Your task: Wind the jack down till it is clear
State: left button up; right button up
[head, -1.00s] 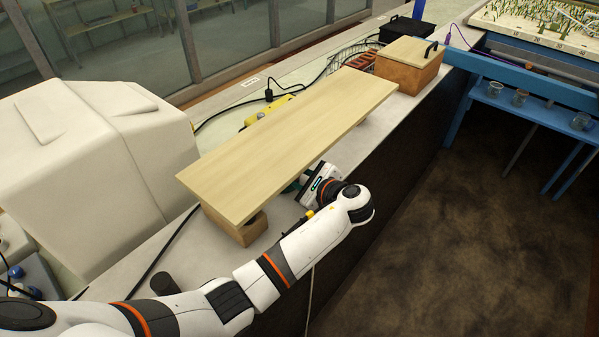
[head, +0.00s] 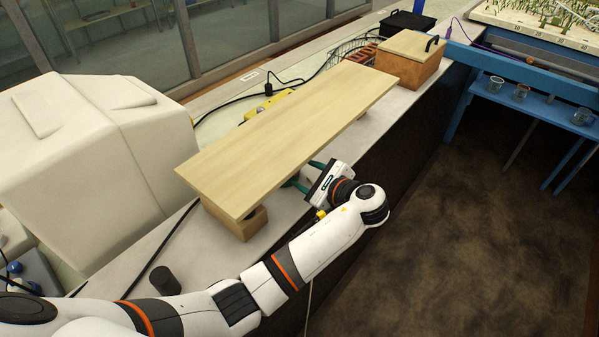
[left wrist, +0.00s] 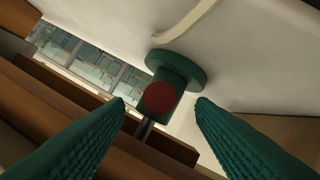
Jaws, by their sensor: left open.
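The jack (left wrist: 182,82) shows in the left wrist view as a dark green body with a round flange, a red disc facing me and a grey metal rod (left wrist: 143,131). In the head view it is hidden under the long pale board (head: 290,130). My left gripper (head: 302,176) is at the board's near long edge, its green fingertips partly under it. In the left wrist view the open fingers (left wrist: 160,103) lie either side of the jack, apart from it. Whether the rod touches the board cannot be told. My right gripper is not in view.
A wooden block (head: 240,224) stands under the board's near end. A lidded wooden box (head: 405,70) and a black tray (head: 408,27) stand beyond the far end. A yellow object (head: 257,112) and black cables lie behind the board. A dark cylinder (head: 164,280) stands on the bench near my arm.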

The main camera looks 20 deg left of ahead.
pick_arm(q)
jog(key=b+v, duration=0.1)
jog(key=v, duration=0.7)
jog(key=shift+d, duration=0.2)
jog(key=shift+s+r, duration=0.1)
